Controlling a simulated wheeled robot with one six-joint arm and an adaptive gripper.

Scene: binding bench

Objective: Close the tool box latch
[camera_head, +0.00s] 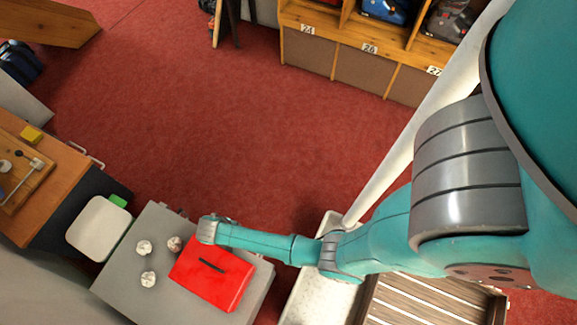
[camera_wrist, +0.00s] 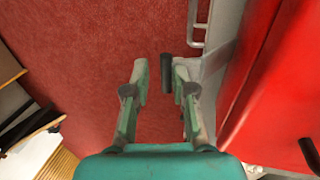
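The red tool box (camera_head: 228,281) stands on a grey bench (camera_head: 122,282), with a dark handle on its lid. It fills the right side of the wrist view (camera_wrist: 285,75). I cannot make out its latch for certain. My gripper (camera_wrist: 160,75) is open beside the box, its two fingers apart. A short dark cylinder (camera_wrist: 166,74) shows between the fingertips, closer to the right finger; I cannot tell what it belongs to or whether it is touched. In the head view my wrist is at the box's far edge and hides the fingers.
Several crumpled white balls (camera_head: 148,279) lie left of the box. A pale bin (camera_head: 98,228) and a wooden desk (camera_head: 50,190) stand further left. A metal handle (camera_wrist: 197,25) sticks out from the bench side. The red carpet (camera_head: 220,130) beyond is clear.

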